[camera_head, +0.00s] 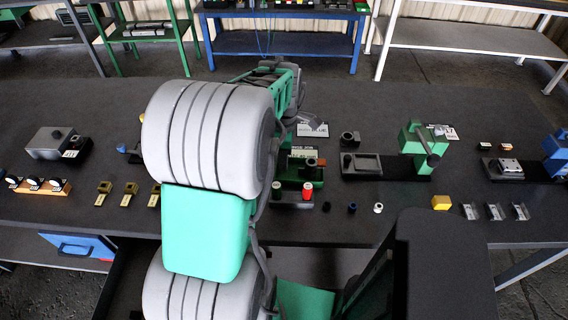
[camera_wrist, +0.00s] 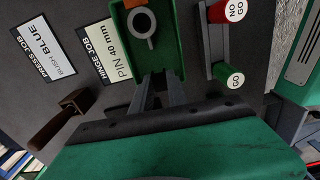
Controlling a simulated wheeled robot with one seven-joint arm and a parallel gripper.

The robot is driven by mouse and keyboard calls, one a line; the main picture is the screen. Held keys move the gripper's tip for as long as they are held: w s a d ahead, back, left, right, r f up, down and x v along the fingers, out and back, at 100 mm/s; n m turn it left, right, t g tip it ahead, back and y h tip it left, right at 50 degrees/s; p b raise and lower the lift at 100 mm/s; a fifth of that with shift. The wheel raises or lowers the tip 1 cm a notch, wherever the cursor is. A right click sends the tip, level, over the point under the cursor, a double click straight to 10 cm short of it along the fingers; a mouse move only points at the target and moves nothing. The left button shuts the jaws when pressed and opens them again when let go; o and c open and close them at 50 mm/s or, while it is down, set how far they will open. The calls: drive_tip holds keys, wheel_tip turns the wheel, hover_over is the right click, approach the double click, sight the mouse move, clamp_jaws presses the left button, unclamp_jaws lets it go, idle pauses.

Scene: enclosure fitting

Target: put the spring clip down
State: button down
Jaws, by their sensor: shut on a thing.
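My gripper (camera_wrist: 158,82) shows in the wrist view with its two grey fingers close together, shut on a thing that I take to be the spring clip. The clip hardly shows between the fingers, and its shape cannot be made out. The fingertips are at the near end of a green tray-like fixture (camera_wrist: 116,22); I cannot tell whether they touch it. Inside the fixture are a grey ring-shaped part (camera_wrist: 143,25) and an orange-brown block (camera_wrist: 140,4).
A gauge stand with a red plug (camera_wrist: 234,10) and a green plug (camera_wrist: 235,80) is right of the fixture. A brown hammer-like tool (camera_wrist: 60,118) lies left.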

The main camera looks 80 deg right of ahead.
sight(284, 173)
drive_tip(key=shift+d+f, duration=0.1)
drive_tip(key=shift+f, duration=1.75)
drive_tip(key=c, duration=1.3)
unclamp_jaws()
wheel_tip(284, 173, up, 12)
drive_tip(key=shift+r+b, duration=0.15)
drive_tip(key=shift+b, duration=0.2)
drive_tip(key=w+a+h, duration=0.1)
drive_tip(key=w+a, duration=0.6)
drive_tip(key=w, duration=0.3)
drive_tip(key=w+a, duration=0.6)
drive_tip(key=w, duration=0.4)
drive_tip(key=w+a+m+t, duration=0.1)
drive_tip(key=w+a, duration=0.1)
drive_tip(key=a, duration=1.2)
drive_tip(key=w+a+f+t+y, duration=0.1)
drive_tip(key=w+a+t, duration=0.1)
drive_tip(key=a, duration=1.2)
drive_tip(key=shift+w+a+f+m, duration=0.2)
drive_tip(key=shift+w+f+m, duration=0.15)
drive_tip(key=shift+w, duration=0.35)
